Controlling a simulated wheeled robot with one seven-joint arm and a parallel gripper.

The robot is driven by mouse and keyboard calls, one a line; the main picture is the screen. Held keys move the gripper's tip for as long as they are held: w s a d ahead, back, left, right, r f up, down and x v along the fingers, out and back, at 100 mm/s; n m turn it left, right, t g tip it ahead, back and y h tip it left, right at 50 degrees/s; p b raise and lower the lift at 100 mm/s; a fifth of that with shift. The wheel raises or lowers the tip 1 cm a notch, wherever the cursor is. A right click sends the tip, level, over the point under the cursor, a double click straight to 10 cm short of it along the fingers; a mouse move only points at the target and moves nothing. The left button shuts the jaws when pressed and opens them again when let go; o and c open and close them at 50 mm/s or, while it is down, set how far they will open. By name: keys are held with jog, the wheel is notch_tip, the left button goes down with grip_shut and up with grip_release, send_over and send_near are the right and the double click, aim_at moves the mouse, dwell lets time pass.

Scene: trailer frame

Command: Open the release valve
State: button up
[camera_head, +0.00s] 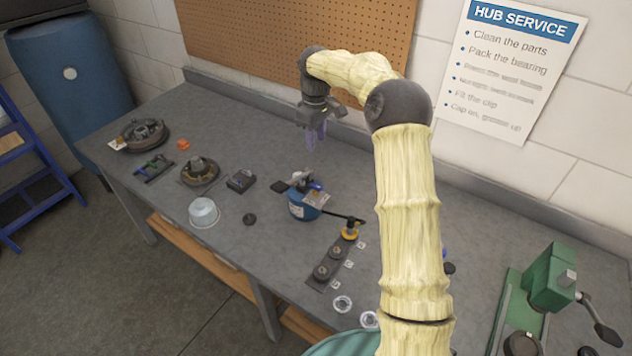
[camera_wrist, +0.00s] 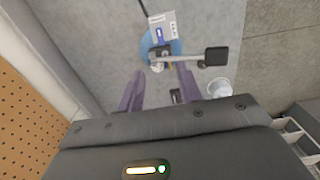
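A blue can (camera_head: 305,209) stands on the grey bench, with a metal top, a black-padded lever (camera_head: 282,187) and a black hose. A small blue part (camera_head: 315,185), which looks like the valve handle, sits on its top beside a pale tag. In the wrist view the blue can (camera_wrist: 146,48) lies ahead of the fingertips, with the black lever pad (camera_wrist: 215,56) to the right and the blue part (camera_wrist: 158,33) by the tag. My gripper (camera_head: 316,138) points down above and behind the can, apart from it. Its purple fingers (camera_wrist: 160,80) are spread and empty.
Hub parts (camera_head: 200,171), a silver cup (camera_head: 204,212) and a small dark box (camera_head: 241,181) lie left of the can. A dark strip with bearings (camera_head: 328,265) lies in front. A green press (camera_head: 545,285) stands at right. A pegboard wall rises behind.

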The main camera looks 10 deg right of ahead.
aim_at(316, 185)
notch_tip(316, 185, down, 18)
jog(key=p, duration=0.5)
jog(key=shift+r, duration=0.25)
grip_shut()
